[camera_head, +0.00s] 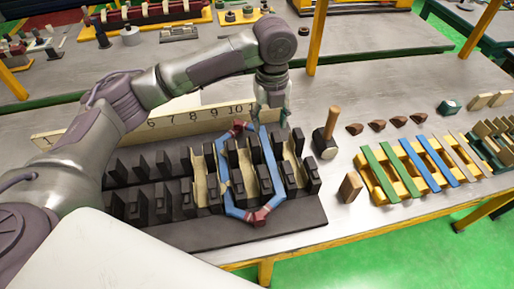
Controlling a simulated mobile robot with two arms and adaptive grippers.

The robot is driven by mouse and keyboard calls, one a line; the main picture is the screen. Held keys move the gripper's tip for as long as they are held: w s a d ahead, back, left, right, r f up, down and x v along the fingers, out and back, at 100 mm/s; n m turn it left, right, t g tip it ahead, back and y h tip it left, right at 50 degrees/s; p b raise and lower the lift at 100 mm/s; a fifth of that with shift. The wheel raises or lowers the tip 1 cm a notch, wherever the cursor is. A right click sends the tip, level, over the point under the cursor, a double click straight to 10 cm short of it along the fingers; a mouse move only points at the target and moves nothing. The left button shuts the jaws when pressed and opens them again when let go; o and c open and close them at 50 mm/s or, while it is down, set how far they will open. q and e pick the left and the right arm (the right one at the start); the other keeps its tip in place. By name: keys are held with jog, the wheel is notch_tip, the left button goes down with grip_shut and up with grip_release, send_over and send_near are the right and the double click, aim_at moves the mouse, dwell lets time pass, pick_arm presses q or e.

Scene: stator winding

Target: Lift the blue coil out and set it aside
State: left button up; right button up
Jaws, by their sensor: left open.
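The blue coil (267,150) is a hexagonal loop with reddish-brown bindings at its two ends. It lies over the dark slotted stator block (160,222), around several of its teeth toward the right side. One long side runs near slots to the left, the other to the right. My left gripper (272,117) is at the far end of the coil, pointing down, close above its right upper corner. It is open; whether it touches the coil cannot be told. My right gripper is not in view.
A numbered strip (190,120) stands behind the block. A wooden-handled mallet (327,140) and a wooden block (350,187) stand to the right. A yellow rack (385,190) with green, blue and tan strips lies further right. Small brown wedges (377,125) lie behind it.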

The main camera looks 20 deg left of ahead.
pick_arm(q)
jog(key=p, duration=0.2)
send_over(269, 156)
jog(key=f, duration=0.6)
jog(key=shift+s+a+f, duration=0.15)
jog(key=shift+a, duration=0.1)
jog(key=f, duration=0.3)
jog(key=shift+w+d+p, duration=0.15)
jog(key=shift+w+p, duration=0.05)
jog(key=shift+p, duration=0.2)
notch_tip(269, 156, down, 3)
jog(key=shift+d+r+p, duration=0.1)
jog(key=shift+r+p, duration=0.1)
jog(key=shift+p, duration=0.2)
jog(key=shift+f, duration=0.55)
jog(key=c, duration=0.7)
jog(key=shift+c, duration=1.4)
grip_shut()
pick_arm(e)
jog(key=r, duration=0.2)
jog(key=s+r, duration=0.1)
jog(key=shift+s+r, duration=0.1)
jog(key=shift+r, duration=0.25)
